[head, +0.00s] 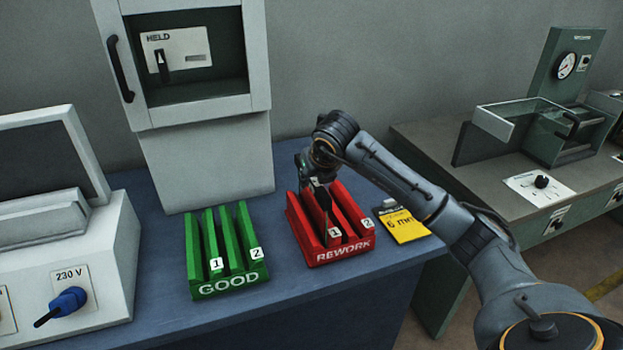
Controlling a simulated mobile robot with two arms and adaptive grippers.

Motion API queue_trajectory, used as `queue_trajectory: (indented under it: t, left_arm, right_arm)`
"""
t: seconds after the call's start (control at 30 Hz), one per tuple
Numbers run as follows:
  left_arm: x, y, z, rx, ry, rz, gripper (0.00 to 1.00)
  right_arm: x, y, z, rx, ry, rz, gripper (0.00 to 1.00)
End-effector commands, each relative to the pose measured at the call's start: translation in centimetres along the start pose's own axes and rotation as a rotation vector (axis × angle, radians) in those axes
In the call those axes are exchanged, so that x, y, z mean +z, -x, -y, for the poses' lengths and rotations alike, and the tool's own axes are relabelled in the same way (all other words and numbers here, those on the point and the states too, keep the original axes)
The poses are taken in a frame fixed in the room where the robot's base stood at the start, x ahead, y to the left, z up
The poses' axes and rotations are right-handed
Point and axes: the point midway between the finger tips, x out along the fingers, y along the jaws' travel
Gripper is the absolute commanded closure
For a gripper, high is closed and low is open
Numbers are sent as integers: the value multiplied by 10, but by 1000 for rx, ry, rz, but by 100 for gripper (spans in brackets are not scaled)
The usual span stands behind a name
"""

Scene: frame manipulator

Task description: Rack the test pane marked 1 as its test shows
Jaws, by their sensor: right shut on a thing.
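The red rack (340,256) lettered REWORK stands on the blue bench, with slots labelled 1 and 2. My right gripper (316,182) is above its left part and is shut on the test pane (325,220). The pane shows as a thin dark strip, nearly edge-on, with a small white mark near its top. It stands upright in line with slot 1. Whether it touches the slot bottom cannot be told. The green rack (230,287) lettered GOOD stands to the left, its slots 1 and 2 empty. My left gripper is not in view.
A yellow card (403,227) reading 6 mm lies right of the red rack. A grey cabinet (203,145) with a HELD switch stands behind. A machine with a 230 V knob (68,301) is at left. A gauge bench (440,150) is at right.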

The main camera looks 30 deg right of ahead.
Motion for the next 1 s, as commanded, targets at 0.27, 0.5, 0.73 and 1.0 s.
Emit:
queue_trajectory:
  t: [0.27,0.5,0.73,1.0]
  left_arm:
    - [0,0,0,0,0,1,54]
    - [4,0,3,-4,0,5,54]
    - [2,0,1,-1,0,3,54]
    - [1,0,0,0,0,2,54]
  right_arm:
    - [-1,-1,0,0,0,-4,53]
    - [-2,1,0,0,1,-5,53]
    - [0,35,0,-1,3,0,53]
    - [0,91,0,0,2,0,53]
